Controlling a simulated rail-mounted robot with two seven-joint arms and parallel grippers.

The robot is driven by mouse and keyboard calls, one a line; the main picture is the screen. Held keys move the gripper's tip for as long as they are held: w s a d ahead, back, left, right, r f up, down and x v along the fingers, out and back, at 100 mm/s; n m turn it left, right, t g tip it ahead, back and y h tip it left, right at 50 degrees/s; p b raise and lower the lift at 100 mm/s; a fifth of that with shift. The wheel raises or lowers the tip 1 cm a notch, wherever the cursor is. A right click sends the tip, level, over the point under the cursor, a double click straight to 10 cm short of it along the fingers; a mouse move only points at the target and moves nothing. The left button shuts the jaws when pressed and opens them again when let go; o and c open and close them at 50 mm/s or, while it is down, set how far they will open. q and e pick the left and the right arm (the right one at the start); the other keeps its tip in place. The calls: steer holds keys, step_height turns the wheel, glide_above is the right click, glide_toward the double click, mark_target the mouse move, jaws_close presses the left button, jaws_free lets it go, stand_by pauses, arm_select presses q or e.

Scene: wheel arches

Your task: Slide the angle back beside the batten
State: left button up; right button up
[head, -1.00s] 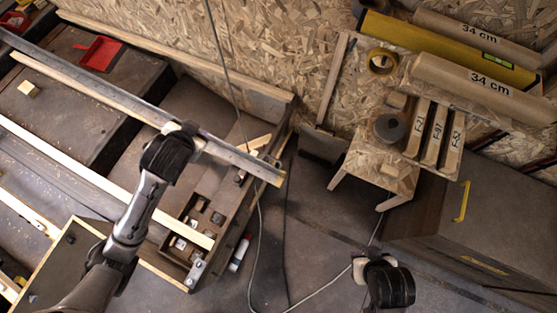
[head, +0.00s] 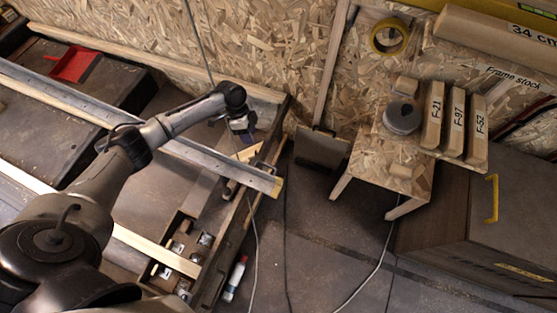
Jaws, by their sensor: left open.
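The angle, a long grey metal strip (head: 205,155), runs from the upper left to a pale end near the crate-like wooden box. The batten, a pale wooden strip (head: 50,97), lies alongside its near edge at the left; my left arm hides part of both. My left gripper (head: 244,137) is open, on the far side of the angle near its right end. It looks apart from the angle, and its fingertips are small and dark. My right gripper is out of view.
A wooden box (head: 212,285) with small parts sits below the angle's end. A red dustpan-like item (head: 72,64) lies at the upper left. A small stool (head: 372,160) and a cabinet (head: 450,215) stand at the right. Cables cross the open floor between.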

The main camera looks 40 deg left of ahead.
arm_select(q)
steer(key=d+f+m+b, duration=0.1)
steer(key=d+f, duration=0.1)
steer(key=f, duration=0.1)
steer(key=d+f+m+b, duration=0.1)
steer(key=d+f+b, duration=0.1)
steer(key=f, duration=0.2)
steer(key=d+f+m+b, duration=0.1)
steer(key=f+b, duration=0.1)
steer(key=f, duration=0.2)
steer(key=shift+s+d+m+h, duration=0.3)
steer(key=shift+s+d+h, duration=0.05)
steer(key=shift+d+h, duration=0.05)
steer(key=shift+d+f, duration=0.35)
steer(key=shift+f, duration=0.25)
steer(key=c, duration=0.7)
jaws_close()
